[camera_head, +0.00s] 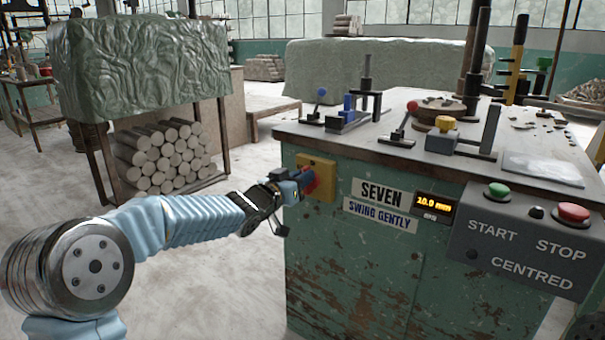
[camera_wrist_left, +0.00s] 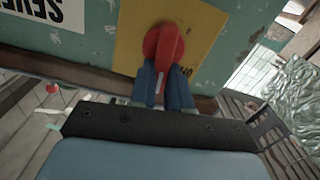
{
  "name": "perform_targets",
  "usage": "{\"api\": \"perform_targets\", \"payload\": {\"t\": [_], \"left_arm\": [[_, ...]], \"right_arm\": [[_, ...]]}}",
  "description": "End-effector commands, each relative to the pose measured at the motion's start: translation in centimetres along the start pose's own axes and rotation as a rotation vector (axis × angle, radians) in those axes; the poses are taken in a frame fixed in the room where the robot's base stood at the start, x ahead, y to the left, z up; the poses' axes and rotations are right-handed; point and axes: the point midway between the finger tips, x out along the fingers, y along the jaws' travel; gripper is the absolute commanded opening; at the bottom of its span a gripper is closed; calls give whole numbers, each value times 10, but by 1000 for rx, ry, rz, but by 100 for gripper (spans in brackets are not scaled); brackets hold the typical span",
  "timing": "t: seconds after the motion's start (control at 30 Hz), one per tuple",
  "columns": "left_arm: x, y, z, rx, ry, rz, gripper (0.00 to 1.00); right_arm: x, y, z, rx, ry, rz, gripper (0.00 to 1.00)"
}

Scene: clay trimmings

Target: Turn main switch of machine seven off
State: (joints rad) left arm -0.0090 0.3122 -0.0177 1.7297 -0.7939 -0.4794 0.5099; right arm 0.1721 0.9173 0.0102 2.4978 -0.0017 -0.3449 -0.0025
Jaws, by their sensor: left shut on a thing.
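Machine seven (camera_head: 350,255) is a green, rust-worn cabinet with a "SEVEN" label (camera_head: 382,193) on its front. Its main switch, a red rotary knob (camera_head: 310,181) on a yellow plate (camera_head: 324,168), sits at the front's upper left. The left wrist view shows the red knob (camera_wrist_left: 163,45) on the yellow plate (camera_wrist_left: 135,30). My left gripper (camera_head: 297,181) is at the knob, and its blue fingers (camera_wrist_left: 163,85) are shut on the knob's handle, one on each side. Part of the plate's lettering is hidden behind the knob and fingers. My right gripper is not in view.
A control box with a green button (camera_head: 497,190) and a red button (camera_head: 573,213) is at the cabinet's right. Levers and fixtures stand on the machine's top. A covered rack with stacked clay rolls (camera_head: 160,155) stands at left. Floor between is clear.

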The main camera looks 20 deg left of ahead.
Motion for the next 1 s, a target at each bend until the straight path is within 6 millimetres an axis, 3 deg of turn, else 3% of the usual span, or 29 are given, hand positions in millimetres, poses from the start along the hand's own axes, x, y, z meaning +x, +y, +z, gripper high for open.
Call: {"api": "perform_targets", "payload": {"t": [0.4, 1.0], "left_arm": [[0, -9, -2, -378, -4, -4, 0], [0, -18, 7, -948, -2, -3, 0]], "right_arm": [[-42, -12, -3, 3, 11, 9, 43], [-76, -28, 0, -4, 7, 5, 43]]}}
